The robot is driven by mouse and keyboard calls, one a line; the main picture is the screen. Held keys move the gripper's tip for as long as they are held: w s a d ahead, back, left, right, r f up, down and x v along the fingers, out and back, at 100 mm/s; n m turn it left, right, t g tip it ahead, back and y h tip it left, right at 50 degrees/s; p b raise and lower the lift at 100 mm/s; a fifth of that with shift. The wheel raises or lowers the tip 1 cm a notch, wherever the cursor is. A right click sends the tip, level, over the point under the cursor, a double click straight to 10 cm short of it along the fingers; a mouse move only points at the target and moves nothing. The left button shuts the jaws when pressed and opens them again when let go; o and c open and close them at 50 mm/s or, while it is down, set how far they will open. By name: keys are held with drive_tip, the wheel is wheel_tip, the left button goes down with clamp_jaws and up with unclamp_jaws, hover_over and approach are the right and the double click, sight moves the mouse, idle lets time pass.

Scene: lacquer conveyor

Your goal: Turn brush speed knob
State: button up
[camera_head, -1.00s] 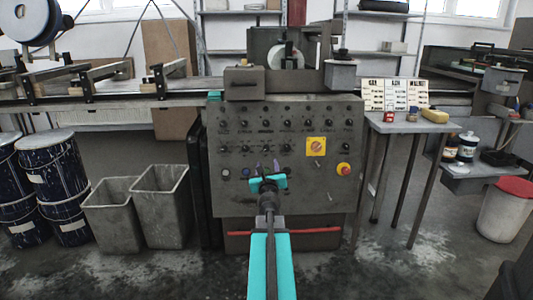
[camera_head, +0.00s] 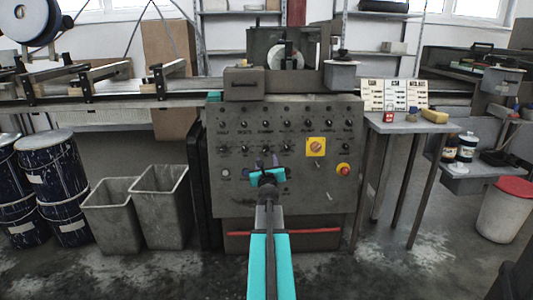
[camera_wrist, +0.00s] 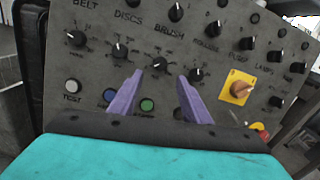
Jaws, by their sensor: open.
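The grey control panel (camera_head: 335,200) carries two rows of black knobs. In the wrist view, the word BRUSH sits between an upper knob (camera_wrist: 176,12) and a lower knob (camera_wrist: 160,64) in the same column. My gripper (camera_wrist: 159,76) is open, its two purple fingers pointing at the panel. The lower knob shows in line with the gap, just past the fingertips; nothing is between the fingers. I cannot tell how far the tips are from the panel. In the head view my gripper (camera_head: 267,164) covers part of the panel's lower left.
A yellow plate with a rotary switch (camera_head: 315,147) and a red button (camera_head: 343,169) lie to the right. White, blue and green buttons sit below the lower knobs. Grey bins (camera_head: 160,205) stand left, a small side table (camera_head: 400,127) right.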

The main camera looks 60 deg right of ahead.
sight(266, 149)
drive_tip(key=shift+x, duration=4.6)
drive_tip(key=c, duration=0.9)
drive_tip(key=shift+d, duration=0.2)
drive_tip(key=shift+c, duration=0.7)
drive_tip(key=shift+a, duration=0.25)
